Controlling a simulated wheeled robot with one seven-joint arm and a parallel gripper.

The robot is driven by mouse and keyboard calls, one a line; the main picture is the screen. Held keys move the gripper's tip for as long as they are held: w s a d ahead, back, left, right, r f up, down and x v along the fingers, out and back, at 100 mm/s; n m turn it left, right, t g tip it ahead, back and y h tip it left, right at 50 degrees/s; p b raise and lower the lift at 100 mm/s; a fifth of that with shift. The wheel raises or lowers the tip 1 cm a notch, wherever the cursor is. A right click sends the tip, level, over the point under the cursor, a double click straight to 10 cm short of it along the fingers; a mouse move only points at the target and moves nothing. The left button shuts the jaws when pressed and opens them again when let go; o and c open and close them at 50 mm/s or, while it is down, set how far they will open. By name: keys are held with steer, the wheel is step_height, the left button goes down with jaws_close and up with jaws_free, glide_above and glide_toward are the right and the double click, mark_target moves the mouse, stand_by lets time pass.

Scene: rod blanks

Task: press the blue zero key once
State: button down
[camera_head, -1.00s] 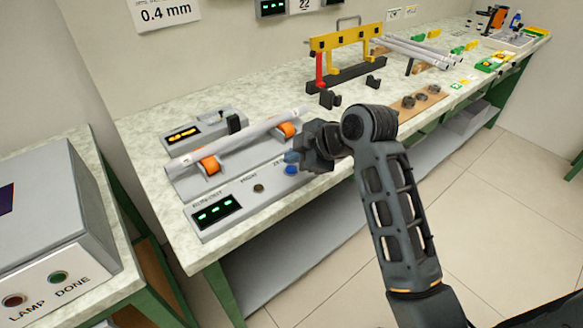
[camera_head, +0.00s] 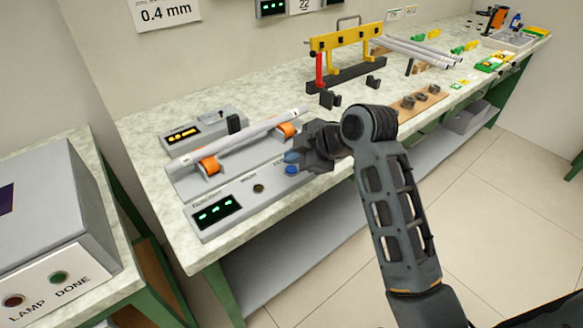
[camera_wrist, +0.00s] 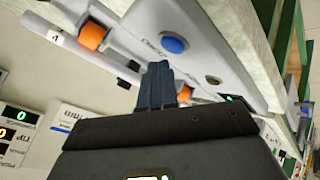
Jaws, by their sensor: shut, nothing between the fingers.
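The blue zero key (camera_head: 291,170) is a round button on the sloped front panel of the grey runout unit (camera_head: 232,200). It also shows in the wrist view (camera_wrist: 174,45), to the upper right of my fingertips. My gripper (camera_head: 292,157) is shut and empty. Its blue-grey fingertips are just above and behind the key in the head view. In the wrist view the closed fingers (camera_wrist: 157,84) appear beside the key, and a gap shows between them in the picture. I cannot tell the exact height above the key.
A grey rod (camera_head: 235,139) lies on two orange rollers just behind the panel, close to my gripper. A second dark button (camera_head: 258,188) and a green-lit display (camera_head: 215,211) share the panel. A small meter box (camera_head: 200,133) stands behind the rod.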

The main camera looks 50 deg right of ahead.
mark_target(294, 171)
steer(key=shift+f, duration=0.15)
steer(key=shift+f, duration=0.3)
steer(key=shift+f+b, duration=0.35)
steer(key=shift+f, duration=0.05)
stand_by(0.8)
steer(key=shift+r, duration=0.1)
steer(key=shift+r+p, duration=0.75)
steer(key=shift+p, duration=0.1)
step_height(294, 171, up, 5)
steer(key=p, duration=0.4)
steer(key=shift+p, duration=0.4)
stand_by(0.6)
